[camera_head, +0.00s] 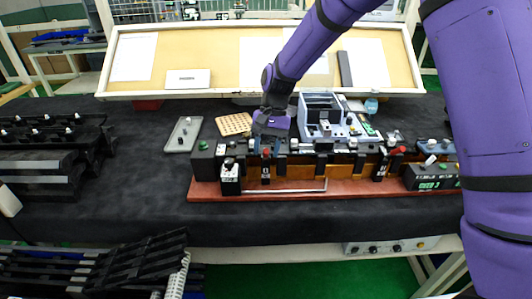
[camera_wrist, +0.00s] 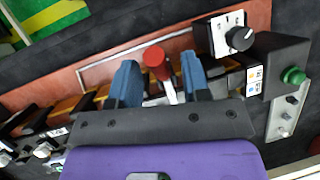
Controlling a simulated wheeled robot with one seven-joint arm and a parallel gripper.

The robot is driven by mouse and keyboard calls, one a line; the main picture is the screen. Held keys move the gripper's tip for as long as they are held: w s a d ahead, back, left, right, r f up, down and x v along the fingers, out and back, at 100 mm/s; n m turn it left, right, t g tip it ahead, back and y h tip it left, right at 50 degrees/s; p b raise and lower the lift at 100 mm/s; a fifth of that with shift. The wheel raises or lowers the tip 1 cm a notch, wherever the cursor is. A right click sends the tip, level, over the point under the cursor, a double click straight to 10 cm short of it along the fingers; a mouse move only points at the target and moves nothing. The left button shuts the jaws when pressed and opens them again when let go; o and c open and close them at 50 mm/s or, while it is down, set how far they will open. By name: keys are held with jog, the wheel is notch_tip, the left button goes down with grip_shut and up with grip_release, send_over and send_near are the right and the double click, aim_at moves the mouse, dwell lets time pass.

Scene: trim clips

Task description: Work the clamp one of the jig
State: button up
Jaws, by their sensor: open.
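The jig is a long row of black clamps and brown blocks on a red-brown base (camera_head: 250,191) in the head view. A clamp (camera_head: 266,168) near its left end has a red-tipped handle; its number cannot be read. My gripper (camera_head: 270,136) is over this part of the jig, pointing down. In the wrist view my open gripper (camera_wrist: 160,66) has blue fingers on either side of the red-tipped clamp handle (camera_wrist: 158,62). The handle stands between the fingers, with gaps visible. The clamp's lower part is hidden behind my gripper.
A dial box (camera_wrist: 228,36) and a black box with a green knob (camera_wrist: 282,66) stand close beside the handle. A grey device (camera_head: 320,110) stands behind the jig. Another red handle (camera_head: 397,150) is farther right.

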jog(key=shift+x, duration=0.8)
grip_shut()
